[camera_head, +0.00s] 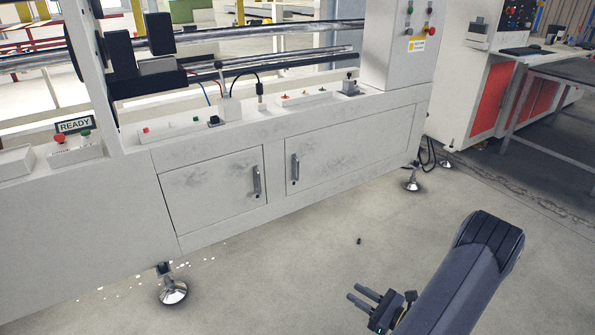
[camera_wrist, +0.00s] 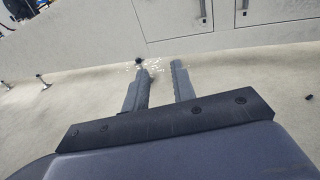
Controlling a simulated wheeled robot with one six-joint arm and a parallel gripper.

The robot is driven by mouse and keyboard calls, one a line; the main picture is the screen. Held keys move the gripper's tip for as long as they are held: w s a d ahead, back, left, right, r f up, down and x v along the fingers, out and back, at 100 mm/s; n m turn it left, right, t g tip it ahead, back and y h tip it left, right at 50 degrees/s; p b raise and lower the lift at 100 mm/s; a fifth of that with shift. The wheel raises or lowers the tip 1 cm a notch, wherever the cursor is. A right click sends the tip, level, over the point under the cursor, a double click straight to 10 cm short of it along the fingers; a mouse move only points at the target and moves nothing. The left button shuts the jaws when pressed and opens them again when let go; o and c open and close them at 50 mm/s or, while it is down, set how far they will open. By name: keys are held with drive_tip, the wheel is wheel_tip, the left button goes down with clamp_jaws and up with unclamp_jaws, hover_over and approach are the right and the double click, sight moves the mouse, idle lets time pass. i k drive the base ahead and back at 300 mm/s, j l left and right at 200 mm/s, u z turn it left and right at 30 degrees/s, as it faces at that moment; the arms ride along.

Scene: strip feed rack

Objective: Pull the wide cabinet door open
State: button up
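The wide cabinet door (camera_head: 350,147) is the right of two doors low on the white machine front. It looks shut. Its upright grey handle (camera_head: 294,167) is near its left edge. Part of the wide door (camera_wrist: 285,9) also shows at the top right of the wrist view, with its handle (camera_wrist: 244,7) at the frame's top edge. My gripper (camera_head: 353,291) is low over the floor in front of the cabinet, well apart from the handle. In the wrist view my gripper (camera_wrist: 160,68) has its two fingers apart with nothing between them.
A narrower shut door (camera_head: 213,189) with its own handle (camera_head: 256,180) is left of the wide one. Levelling feet (camera_head: 173,291) stand at the machine's base. A small dark object (camera_head: 359,241) lies on the floor. The floor before the doors is otherwise clear.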

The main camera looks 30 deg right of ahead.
sight(314, 158)
drive_tip(key=i+l, duration=0.25)
drive_tip(key=i, duration=0.25)
drive_tip(key=i+l, duration=0.2)
drive_tip(key=i, duration=0.3)
drive_tip(key=i+l+z, duration=0.1)
drive_tip(key=i+l, duration=0.15)
drive_tip(key=i, duration=0.2)
